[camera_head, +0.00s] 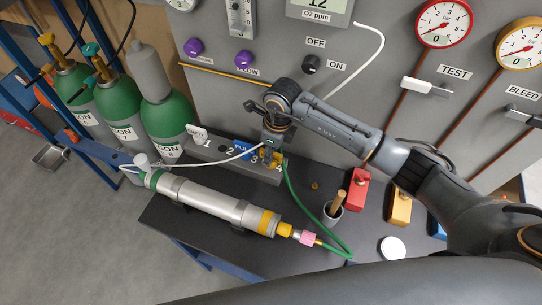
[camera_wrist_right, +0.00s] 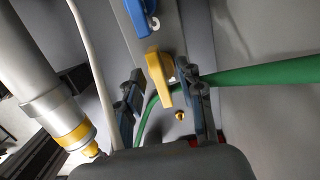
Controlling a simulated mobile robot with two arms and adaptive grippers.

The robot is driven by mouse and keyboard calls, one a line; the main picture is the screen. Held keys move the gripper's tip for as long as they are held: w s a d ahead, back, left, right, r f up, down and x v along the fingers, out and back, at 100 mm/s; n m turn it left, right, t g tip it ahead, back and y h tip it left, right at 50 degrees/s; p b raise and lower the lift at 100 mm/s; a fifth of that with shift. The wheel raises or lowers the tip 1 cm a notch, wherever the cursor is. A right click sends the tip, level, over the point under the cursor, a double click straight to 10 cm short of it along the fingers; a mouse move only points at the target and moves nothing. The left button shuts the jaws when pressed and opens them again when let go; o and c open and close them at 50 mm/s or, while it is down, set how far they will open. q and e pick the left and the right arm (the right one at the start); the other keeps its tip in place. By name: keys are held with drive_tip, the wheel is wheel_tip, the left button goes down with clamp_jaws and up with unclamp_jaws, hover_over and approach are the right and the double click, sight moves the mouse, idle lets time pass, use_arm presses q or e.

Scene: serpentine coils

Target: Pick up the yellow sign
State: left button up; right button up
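The yellow sign (camera_head: 277,159) is at the right end of the grey numbered rack (camera_head: 213,151), near slots 3 and 4, partly hidden by my right gripper (camera_head: 270,152) in the head view. In the right wrist view the yellow sign (camera_wrist_right: 158,76) stands between the two spread fingers of my right gripper (camera_wrist_right: 163,88), with a gap on each side. The right gripper is open and holds nothing. My left gripper is in neither view.
A blue sign (camera_head: 242,147) and a white sign (camera_head: 197,133) sit on the rack. A green hose (camera_head: 289,190) runs close by the gripper, and a white cable (camera_head: 235,157) crosses in front. A metal cylinder (camera_head: 205,200) lies on the dark table (camera_head: 255,257).

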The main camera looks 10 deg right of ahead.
drive_tip(key=shift+f, duration=0.25)
clamp_jaws()
drive_tip(key=shift+r, duration=0.15)
